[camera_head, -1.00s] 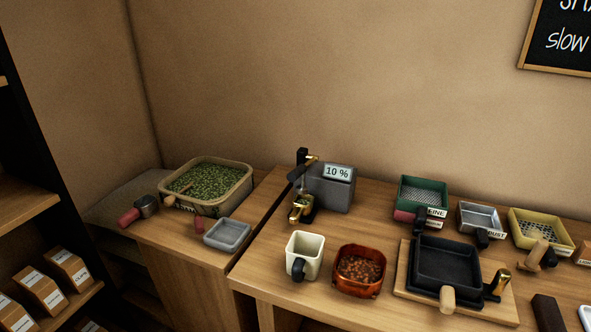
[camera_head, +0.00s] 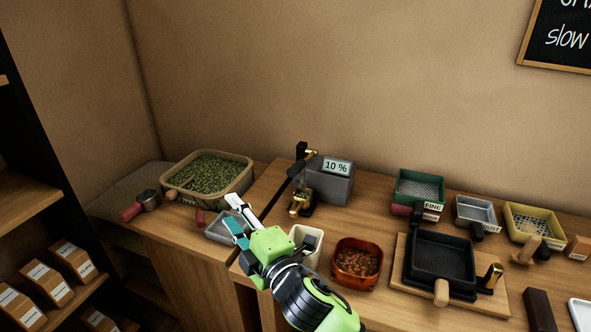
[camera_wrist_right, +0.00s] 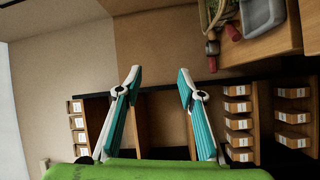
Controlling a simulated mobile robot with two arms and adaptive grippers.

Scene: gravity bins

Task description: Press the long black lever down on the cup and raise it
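The long black lever (camera_head: 297,168) slants down to the left from a brass joint on a black post, beside the grey box (camera_head: 331,184) reading "10 %". Below it is a small brass cup (camera_head: 299,203) in a black stand. The lever is raised above this cup. A cream cup (camera_head: 314,236) stands nearer on the table, partly hidden by my right arm. My right gripper (camera_head: 231,211) is open and empty, left of the lever and apart from it, over the grey tray. Its spread fingers show in the right wrist view (camera_wrist_right: 160,75). My left gripper is not in view.
A grey tray (camera_head: 213,231) lies beneath the right gripper. A bin of green beans (camera_head: 247,178) stands behind, with a red-handled scoop (camera_head: 138,207) at left. A brown bowl of beans (camera_head: 340,257) and a black pan (camera_head: 443,262) stand to the right.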

